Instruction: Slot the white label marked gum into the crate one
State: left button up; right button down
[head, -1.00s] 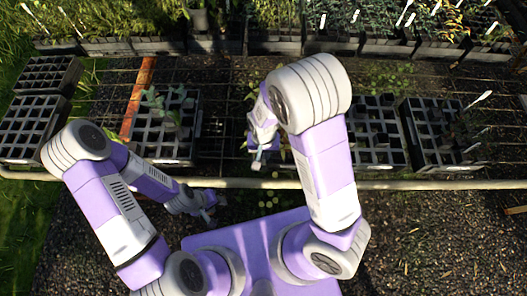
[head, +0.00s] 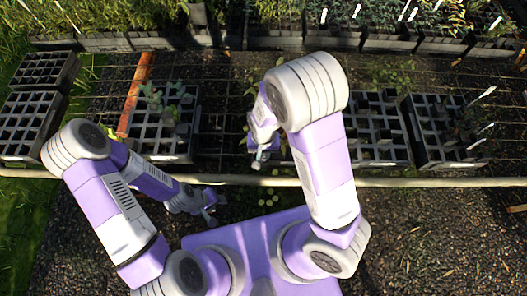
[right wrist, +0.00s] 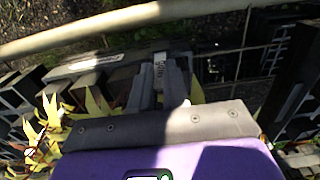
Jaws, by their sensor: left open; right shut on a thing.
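My right gripper (right wrist: 160,82) is shut on a small white label (right wrist: 159,62) with dark lettering, too small to read surely, in the right wrist view. In the head view the right gripper (head: 261,158) is over the middle of the crate row, beside the pale rail, and its label is hard to make out. A dark crate edge with a pale strip (right wrist: 85,64) lies left of the label, apart from it. No crate number is readable, so I cannot tell which is crate one. My left gripper (head: 209,205) is open and empty, in front of the rail.
Black cell crates stand left (head: 30,122), left of centre (head: 163,143) with a seedling, and right (head: 378,150) and (head: 425,135). A pale rail (head: 420,182) runs in front. Yellow-leaved plants (right wrist: 95,105) are close to the right gripper. Potted plants line the back.

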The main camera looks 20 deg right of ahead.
jog(key=shift+f, duration=0.25)
jog(key=c, duration=1.1)
grip_release()
jog(key=shift+o, duration=0.2)
notch_tip(320, 180, up, 8)
jog(key=p, duration=0.1)
jog(key=shift+f+p, duration=0.2)
jog(key=shift+p, duration=0.2)
